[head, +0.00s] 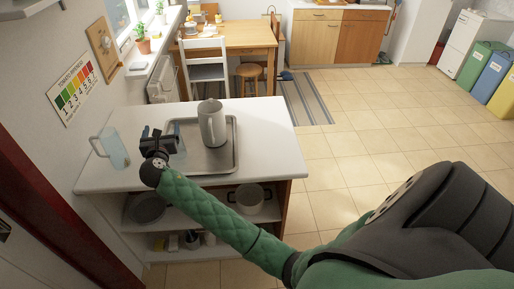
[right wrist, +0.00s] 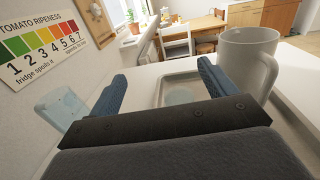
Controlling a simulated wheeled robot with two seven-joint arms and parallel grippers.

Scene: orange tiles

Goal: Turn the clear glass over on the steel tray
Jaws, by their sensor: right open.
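The steel tray (head: 222,165) lies on the white counter top, and part of it shows in the right wrist view (right wrist: 160,92). A faint, clear round shape that looks like the clear glass (right wrist: 180,95) is on the tray, between my fingers in the right wrist view. It is mostly hidden by my gripper in the head view, and I cannot tell which way up it is. My left gripper is out of view.
A grey pitcher (head: 212,124) stands on the tray, to the right of my gripper; it looms at the right in the wrist view (right wrist: 246,62). A clear jug (head: 116,148) stands at the counter's left, near the wall. The counter's back right is clear. A pot (head: 249,199) sits on the shelf below.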

